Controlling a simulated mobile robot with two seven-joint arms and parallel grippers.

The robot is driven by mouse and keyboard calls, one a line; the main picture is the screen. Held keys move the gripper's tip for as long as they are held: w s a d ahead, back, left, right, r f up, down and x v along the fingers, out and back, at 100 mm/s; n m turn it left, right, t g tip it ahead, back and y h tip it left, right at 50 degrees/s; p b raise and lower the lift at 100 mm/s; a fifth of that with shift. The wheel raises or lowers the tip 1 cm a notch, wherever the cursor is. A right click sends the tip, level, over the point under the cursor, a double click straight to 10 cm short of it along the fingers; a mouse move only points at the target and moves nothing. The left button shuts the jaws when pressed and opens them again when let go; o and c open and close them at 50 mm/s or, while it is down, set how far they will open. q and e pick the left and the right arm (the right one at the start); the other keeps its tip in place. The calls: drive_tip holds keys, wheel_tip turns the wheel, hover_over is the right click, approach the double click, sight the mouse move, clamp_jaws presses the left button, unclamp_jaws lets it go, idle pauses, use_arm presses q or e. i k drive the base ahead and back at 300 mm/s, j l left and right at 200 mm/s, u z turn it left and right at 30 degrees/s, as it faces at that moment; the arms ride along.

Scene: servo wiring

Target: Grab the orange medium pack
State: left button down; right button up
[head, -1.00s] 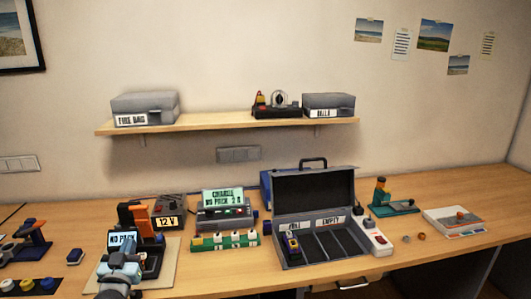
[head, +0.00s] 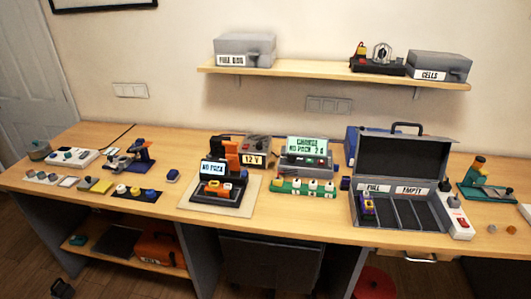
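I cannot pick out the orange medium pack with certainty. Small orange pieces (head: 214,187) lie in the black cradle of the tester (head: 208,170), whose screen reads "NO PACK". A larger orange upright part (head: 232,152) stands just behind it. A pack with a yellow top and a dark purple body (head: 367,205) stands in the compartment marked "FULL" of the open grey case (head: 402,168). Neither of my grippers is in the head view.
A charger (head: 307,157) stands behind a green strip (head: 297,188) with several white-topped pieces. A black mat (head: 135,194) with coloured pieces lies front left. An orange box (head: 161,247) sits on the lower shelf. A wall shelf (head: 310,77) holds grey boxes. The front table edge is partly clear.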

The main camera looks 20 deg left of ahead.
sight(215, 188)
drive_tip(key=i+j, duration=0.1)
drive_tip(key=i, duration=0.2)
drive_tip(key=i+j, duration=0.15)
drive_tip(key=i, duration=0.2)
drive_tip(key=i+u, duration=0.1)
drive_tip(key=u, duration=0.3)
drive_tip(key=i+u, duration=0.1)
drive_tip(key=u, duration=0.3)
drive_tip(key=i+u, duration=0.1)
drive_tip(key=u, duration=0.35)
